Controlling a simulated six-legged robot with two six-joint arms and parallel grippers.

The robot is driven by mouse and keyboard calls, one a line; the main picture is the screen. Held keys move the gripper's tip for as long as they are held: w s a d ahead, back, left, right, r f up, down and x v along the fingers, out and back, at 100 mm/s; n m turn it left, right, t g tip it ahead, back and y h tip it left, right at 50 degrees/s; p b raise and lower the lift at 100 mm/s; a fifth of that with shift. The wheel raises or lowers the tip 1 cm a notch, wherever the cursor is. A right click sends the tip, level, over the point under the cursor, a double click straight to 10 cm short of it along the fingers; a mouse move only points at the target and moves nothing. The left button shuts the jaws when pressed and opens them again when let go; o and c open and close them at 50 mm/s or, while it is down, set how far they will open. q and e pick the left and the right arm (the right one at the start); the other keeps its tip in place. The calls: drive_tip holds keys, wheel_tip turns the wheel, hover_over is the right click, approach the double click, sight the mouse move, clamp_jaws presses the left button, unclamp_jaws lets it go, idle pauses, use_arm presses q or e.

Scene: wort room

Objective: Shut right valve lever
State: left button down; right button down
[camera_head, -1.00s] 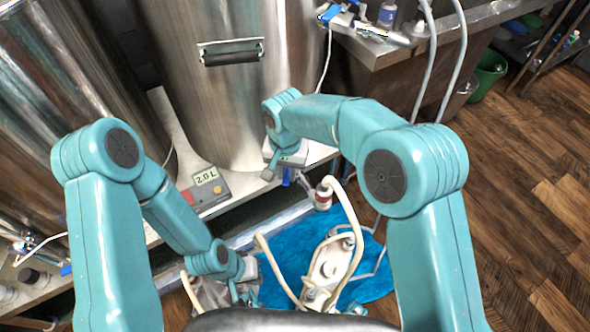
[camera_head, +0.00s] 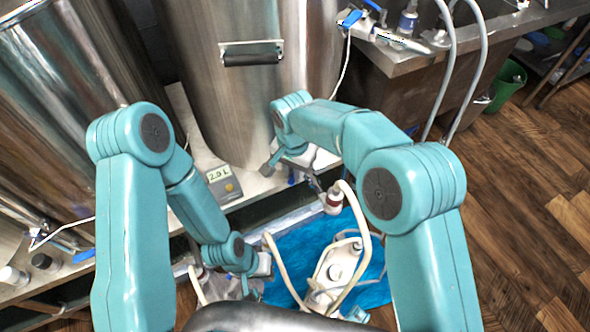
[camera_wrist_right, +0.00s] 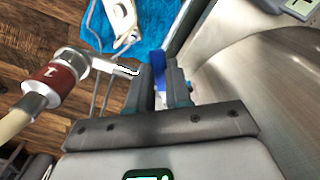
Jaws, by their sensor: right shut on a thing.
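The right valve lever (camera_wrist_right: 159,72) is a blue handle in the right wrist view, between the two dark fingers of my right gripper (camera_wrist_right: 163,78). The fingers are shut on it. In the head view, my right gripper (camera_head: 292,168) is low in front of the steel kettle, and only a sliver of blue shows below it. The metal valve outlet (camera_wrist_right: 112,66) runs left to a fitting with a red collar (camera_wrist_right: 60,80) and a cream hose. My left gripper (camera_head: 262,265) hangs low near the blue mat, and its fingers are too unclear to read.
The steel kettle (camera_head: 225,95) stands behind my right gripper. A display reading 2.0 L (camera_head: 219,174) sits on the ledge. A pump with cream hoses (camera_head: 335,270) stands on the blue mat (camera_head: 292,262). A steel bench (camera_head: 395,62) is at the upper right.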

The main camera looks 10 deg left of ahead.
drive_tip(key=c, duration=1)
unclamp_jaws()
drive_tip(key=shift+w, duration=0.1)
drive_tip(key=shift+c, duration=0.2)
wheel_tip(320, 180, up, 16)
drive_tip(key=p, duration=0.3)
drive_tip(key=shift+r, duration=0.2)
